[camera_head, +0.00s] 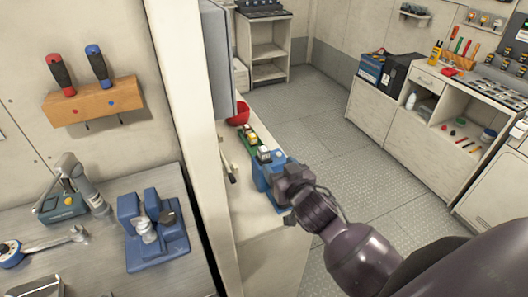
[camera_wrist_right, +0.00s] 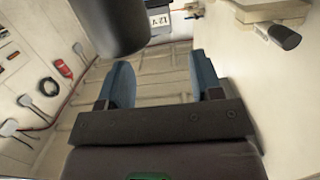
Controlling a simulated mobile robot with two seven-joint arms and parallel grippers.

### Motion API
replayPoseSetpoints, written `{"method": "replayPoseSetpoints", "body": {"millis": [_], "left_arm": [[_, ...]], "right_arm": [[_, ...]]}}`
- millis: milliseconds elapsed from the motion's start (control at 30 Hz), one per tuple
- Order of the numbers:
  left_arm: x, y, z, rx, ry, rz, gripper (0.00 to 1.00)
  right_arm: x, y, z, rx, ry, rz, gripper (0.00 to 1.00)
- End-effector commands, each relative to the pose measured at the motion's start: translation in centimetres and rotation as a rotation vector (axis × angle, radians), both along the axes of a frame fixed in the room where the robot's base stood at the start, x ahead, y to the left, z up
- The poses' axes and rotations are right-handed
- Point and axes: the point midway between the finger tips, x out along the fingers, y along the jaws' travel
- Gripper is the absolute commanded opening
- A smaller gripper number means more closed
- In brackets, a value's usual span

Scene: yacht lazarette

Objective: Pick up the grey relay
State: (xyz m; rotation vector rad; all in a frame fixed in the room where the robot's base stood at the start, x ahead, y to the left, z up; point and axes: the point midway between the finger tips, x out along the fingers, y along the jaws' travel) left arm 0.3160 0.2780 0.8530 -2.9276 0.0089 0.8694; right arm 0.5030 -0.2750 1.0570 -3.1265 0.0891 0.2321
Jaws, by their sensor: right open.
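My right gripper (camera_head: 287,188) reaches over a narrow counter from the right. Its two blue fingers stand apart in the right wrist view (camera_wrist_right: 158,85), with nothing between them. Close by the gripper is a blue holder (camera_head: 262,178), partly hidden by it. A small pale grey block (camera_head: 264,153) sits at the holder's far end; it may be the grey relay, but it is too small to be sure. I see no clear grey relay in the right wrist view. My left gripper is not in view.
A green holder (camera_head: 248,143) with a small pale-yellow block and a red bowl (camera_head: 238,114) stand farther back on the counter. A cream wall post (camera_head: 193,130) rises on its left. A workbench (camera_head: 95,265) with tools lies left of the post. Open floor (camera_head: 330,140) is on the right.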

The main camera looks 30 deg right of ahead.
Motion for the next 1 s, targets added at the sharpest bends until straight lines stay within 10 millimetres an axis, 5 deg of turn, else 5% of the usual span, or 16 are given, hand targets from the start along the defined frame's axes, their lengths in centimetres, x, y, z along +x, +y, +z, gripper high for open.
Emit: {"method": "replayPoseSetpoints", "body": {"millis": [700,1000], "left_arm": [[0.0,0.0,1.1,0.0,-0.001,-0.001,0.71],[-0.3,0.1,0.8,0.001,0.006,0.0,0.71]], "right_arm": [[7.2,-0.2,-1.5,-0.002,0.0,0.0,0.6],[7.8,-0.3,-1.7,-0.001,0.001,0.0,0.6]]}}
